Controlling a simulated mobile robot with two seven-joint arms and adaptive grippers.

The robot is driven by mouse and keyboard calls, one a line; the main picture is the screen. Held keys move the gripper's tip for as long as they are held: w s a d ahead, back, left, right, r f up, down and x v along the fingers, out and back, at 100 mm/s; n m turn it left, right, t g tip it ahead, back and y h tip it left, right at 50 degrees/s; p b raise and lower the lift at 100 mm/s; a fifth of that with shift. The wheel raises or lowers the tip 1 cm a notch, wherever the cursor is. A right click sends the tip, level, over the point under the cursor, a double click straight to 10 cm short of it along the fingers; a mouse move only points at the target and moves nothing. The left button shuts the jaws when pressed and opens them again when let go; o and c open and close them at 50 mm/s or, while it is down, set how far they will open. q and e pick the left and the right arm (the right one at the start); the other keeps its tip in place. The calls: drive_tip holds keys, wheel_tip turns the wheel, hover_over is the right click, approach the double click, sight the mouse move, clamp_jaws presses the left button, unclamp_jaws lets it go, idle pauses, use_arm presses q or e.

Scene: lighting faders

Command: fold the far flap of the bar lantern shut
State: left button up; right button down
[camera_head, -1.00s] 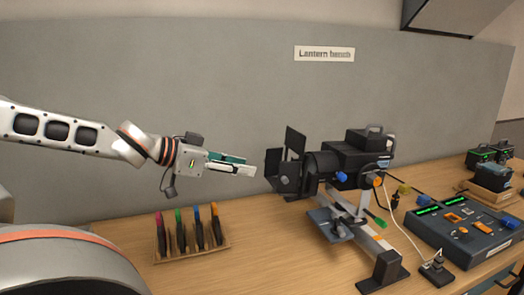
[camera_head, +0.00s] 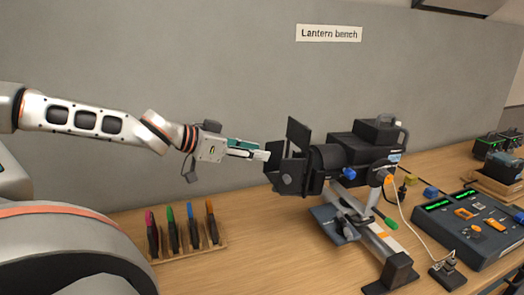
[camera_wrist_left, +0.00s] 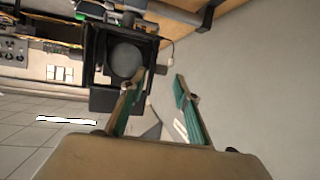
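The bar lantern (camera_head: 345,152) is black and stands on its stand on the bench, its front facing left. Its upper flap (camera_head: 299,134) stands up, and the near flap (camera_head: 287,178) is at the front. The far flap (camera_head: 277,150) is open, sticking out forward from the lens frame and partly hidden. My left gripper (camera_head: 266,154) is right at this flap's outer edge; touching or not I cannot tell. In the left wrist view its two fingers (camera_wrist_left: 161,83) are apart and empty, with the lens (camera_wrist_left: 126,60) beyond. My right gripper is out of view.
A wooden rack (camera_head: 190,252) of several coloured-tipped tools stands below the left arm. A fader console (camera_head: 475,232) and small boxes are on the right. A grey wall panel (camera_head: 200,70) is behind.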

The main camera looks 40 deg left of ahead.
sight(271, 155)
use_arm(q)
drive_tip(key=shift+p+x, duration=0.3)
drive_tip(key=shift+x, duration=1.05)
